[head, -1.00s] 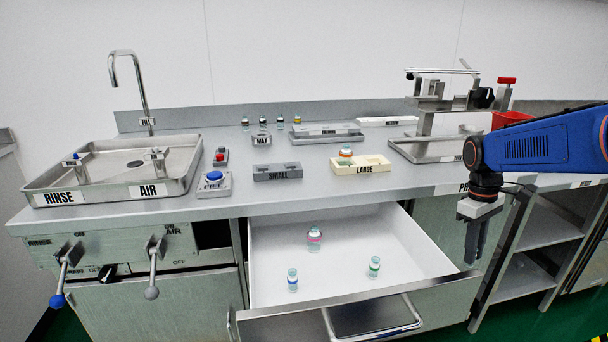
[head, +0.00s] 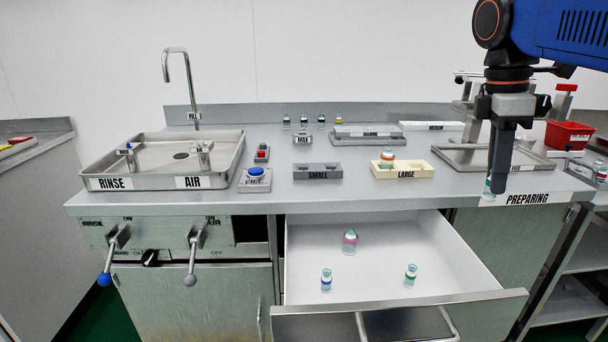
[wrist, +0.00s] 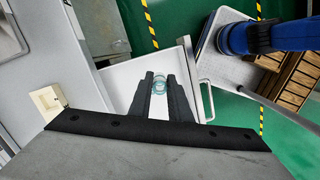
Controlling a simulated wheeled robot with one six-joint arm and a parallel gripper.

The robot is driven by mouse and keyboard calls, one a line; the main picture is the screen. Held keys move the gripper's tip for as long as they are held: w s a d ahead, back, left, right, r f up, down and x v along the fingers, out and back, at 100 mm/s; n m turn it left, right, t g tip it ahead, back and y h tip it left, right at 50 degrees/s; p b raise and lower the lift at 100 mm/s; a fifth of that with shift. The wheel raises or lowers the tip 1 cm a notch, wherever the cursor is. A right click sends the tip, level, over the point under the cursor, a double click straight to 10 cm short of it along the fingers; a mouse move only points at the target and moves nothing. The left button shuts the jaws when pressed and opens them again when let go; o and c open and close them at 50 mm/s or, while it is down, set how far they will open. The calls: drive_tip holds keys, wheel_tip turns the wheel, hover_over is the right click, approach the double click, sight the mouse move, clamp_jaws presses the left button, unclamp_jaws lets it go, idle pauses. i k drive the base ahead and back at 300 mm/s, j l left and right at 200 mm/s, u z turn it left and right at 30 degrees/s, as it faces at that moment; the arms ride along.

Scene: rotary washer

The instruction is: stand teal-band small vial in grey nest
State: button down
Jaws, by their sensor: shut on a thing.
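My gripper (head: 497,187) is shut on a small clear vial (head: 488,187), mostly hidden by the fingers in the head view. The vial also shows between the fingertips in the wrist view (wrist: 159,86), with a teal tint; its band is not clear. It is held in the air, apart from the nests. The grey nest (head: 318,172), labelled SMALL, sits on the counter left of my gripper, and its sockets look empty.
A cream LARGE nest (head: 404,174) holds an orange-banded vial (head: 387,158). The open drawer (head: 385,280) holds blue-, pink- and green-banded vials. A sink tray (head: 165,158) and a blue button (head: 256,172) stand to the left. Counter in front of the grey nest is clear.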

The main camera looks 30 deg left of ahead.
sight(303, 174)
drive_tip(key=i+j, duration=0.1)
drive_tip(key=j, duration=0.65)
drive_tip(key=i+j, duration=0.1)
drive_tip(key=j, duration=1.35)
drive_tip(key=i, duration=0.05)
